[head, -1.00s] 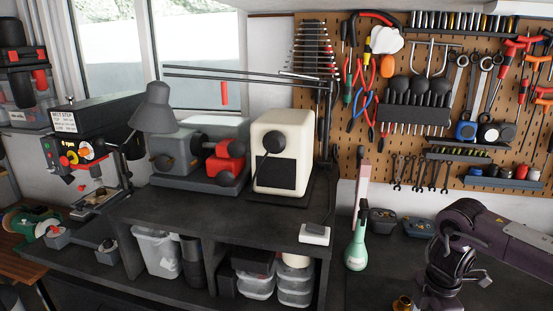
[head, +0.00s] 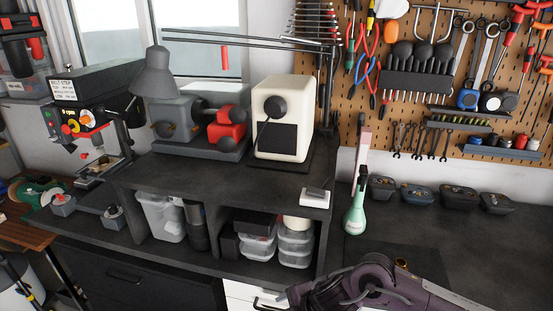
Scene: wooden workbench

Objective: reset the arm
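One of my arms, dark purple-grey, shows at the bottom right of the head view, low in front of the bench's front edge. Its forearm lies nearly level and its links reach toward the bottom middle. No gripper fingers can be made out on it; its end is cut off by the bottom edge of the picture or hidden. My other arm and its gripper are not in view.
A green bottle (head: 355,213) stands by the raised shelf (head: 230,182). Several dark cases (head: 417,194) line the wall below the pegboard (head: 400,125). Drawers (head: 145,283) lie below.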

